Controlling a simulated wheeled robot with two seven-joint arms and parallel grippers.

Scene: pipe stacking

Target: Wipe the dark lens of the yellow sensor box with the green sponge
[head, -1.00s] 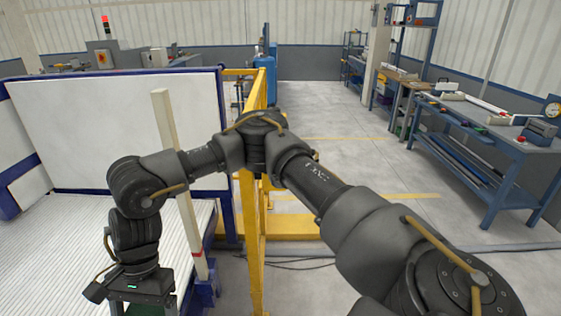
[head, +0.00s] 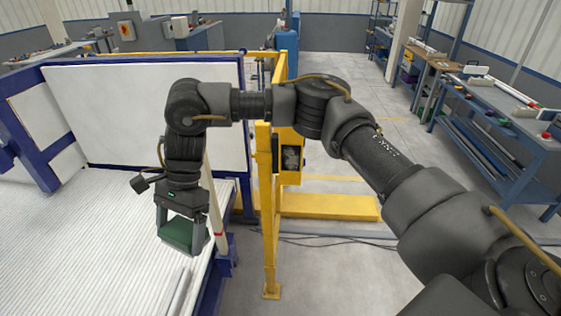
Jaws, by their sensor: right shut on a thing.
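The yellow sensor box (head: 290,178) is mounted beside the yellow fence post, in the middle of the head view. Its dark lens (head: 292,157) faces me and shows pale smudges. My right gripper (head: 183,228) points down at the left, shut on the green sponge (head: 180,236). The sponge hangs above the white ribbed surface, left of and lower than the box and apart from it. My left gripper is not in view.
The yellow fence post (head: 267,220) stands between the sponge and the open floor. A pale upright bar (head: 214,190) with a red band is just right of the sponge. A blue-framed white panel (head: 150,120) stands behind. A blue workbench (head: 500,125) is at the right.

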